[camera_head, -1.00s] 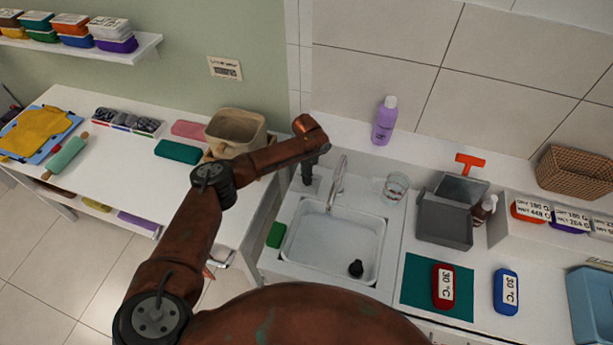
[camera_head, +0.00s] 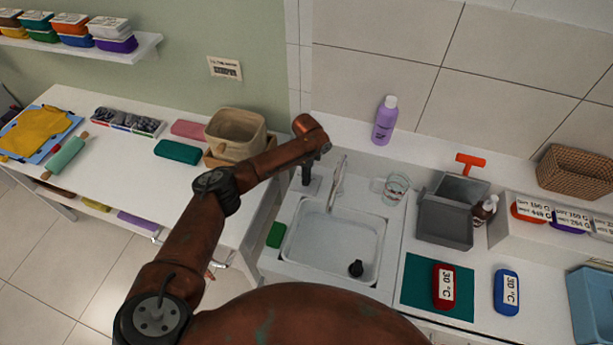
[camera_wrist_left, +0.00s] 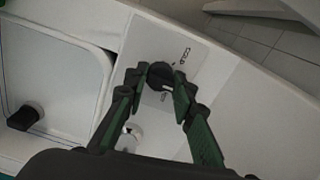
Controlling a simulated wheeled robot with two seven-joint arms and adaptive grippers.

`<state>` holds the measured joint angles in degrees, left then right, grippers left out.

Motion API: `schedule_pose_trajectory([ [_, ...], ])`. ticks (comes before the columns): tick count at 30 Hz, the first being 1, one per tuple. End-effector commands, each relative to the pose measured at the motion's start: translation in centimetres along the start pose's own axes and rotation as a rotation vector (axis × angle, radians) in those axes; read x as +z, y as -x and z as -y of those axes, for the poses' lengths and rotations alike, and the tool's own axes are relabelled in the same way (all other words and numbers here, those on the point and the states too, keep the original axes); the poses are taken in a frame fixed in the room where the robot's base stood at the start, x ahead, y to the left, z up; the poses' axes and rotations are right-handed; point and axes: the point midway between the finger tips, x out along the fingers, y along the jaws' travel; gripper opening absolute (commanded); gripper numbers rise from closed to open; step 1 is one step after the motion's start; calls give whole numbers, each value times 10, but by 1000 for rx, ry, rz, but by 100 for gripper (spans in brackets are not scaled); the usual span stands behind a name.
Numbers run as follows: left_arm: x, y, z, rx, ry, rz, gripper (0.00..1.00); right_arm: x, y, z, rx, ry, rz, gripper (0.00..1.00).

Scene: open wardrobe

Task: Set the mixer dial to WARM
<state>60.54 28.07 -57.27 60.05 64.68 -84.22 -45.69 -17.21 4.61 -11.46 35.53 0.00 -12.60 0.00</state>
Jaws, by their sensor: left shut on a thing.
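The dark round mixer dial (camera_wrist_left: 160,73) sits on a pale plate beside the sink. My left gripper (camera_wrist_left: 157,84) has its green-edged fingers on both sides of the dial and is shut on it. A label that seems to read COLD (camera_wrist_left: 181,56) lies above and right of the dial. A second small label (camera_wrist_left: 163,97) below it is too small to read. In the head view my left gripper (camera_head: 308,177) points down at the sink's back left corner and hides the dial. My right gripper is not in view.
The faucet (camera_head: 338,180) rises just right of my left gripper, with the white sink basin (camera_head: 330,245) in front. A glass (camera_head: 396,188), grey bin (camera_head: 445,222) and purple bottle (camera_head: 385,120) stand to the right. A beige bin (camera_head: 235,135) stands left.

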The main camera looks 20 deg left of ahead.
Motion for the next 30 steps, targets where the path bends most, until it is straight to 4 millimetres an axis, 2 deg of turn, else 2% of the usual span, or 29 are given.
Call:
schedule_pose_trajectory([
  [9,-1,-1,-1,1,-1,-1,0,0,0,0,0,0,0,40],
  [10,-1,-1,-1,2,-1,-1,26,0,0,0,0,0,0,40],
  [17,-1,0,0,1,0,-1,41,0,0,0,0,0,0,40],
  [26,0,2,0,0,0,-1,41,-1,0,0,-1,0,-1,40],
  [30,0,16,1,-2,0,-2,41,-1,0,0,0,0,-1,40],
])
